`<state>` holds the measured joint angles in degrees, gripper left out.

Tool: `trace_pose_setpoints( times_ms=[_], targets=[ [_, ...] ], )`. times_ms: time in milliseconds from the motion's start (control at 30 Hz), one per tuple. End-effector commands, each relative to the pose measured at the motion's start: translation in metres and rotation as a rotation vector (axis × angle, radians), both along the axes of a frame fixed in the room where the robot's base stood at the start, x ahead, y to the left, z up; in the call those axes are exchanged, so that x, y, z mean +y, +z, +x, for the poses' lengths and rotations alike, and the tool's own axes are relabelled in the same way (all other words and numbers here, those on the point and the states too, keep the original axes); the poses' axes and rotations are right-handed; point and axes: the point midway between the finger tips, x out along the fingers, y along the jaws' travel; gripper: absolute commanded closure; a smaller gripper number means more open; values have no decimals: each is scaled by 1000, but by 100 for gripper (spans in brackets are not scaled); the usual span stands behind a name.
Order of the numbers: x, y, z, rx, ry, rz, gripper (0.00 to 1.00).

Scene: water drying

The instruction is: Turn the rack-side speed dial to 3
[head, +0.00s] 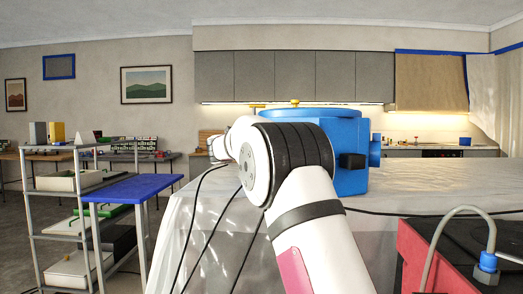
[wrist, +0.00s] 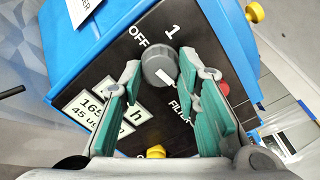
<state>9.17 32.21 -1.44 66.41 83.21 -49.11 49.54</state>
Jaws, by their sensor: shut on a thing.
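The grey speed dial (wrist: 157,64) is on the black panel of a blue machine (wrist: 98,32) in the wrist view. The words OFF and 1 are printed above it, and FILTER below right. A white mark on the dial lies toward its lower right; other numbers are hidden. My gripper (wrist: 160,70) has its green-padded fingers on both sides of the dial, shut on it. In the head view the blue machine (head: 350,182) stands on the covered table, and my arm hides the dial and fingers.
The table (head: 430,178) has a clear sheet over it. A shelf rack (head: 70,205) with trays and a blue-topped stand (head: 140,188) are at left. A red-sided unit with a hose (head: 412,255) is at front right. A red button (wrist: 224,87) and yellow knobs (wrist: 156,151) are near my fingers.

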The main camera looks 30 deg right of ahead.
Motion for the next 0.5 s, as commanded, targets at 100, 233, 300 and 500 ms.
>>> trace_pose_setpoints(
  times_ms=[100, 233, 300, 500],
  targets=[
    [0, -3, 0, -45, 0, 31, 98],
    [0, -3, 1, -83, 0, 54, 98],
    [1, -2, 1, -97, 1, 62, 98],
    [1, -2, 1, -114, 1, 72, 98]
  ],
)
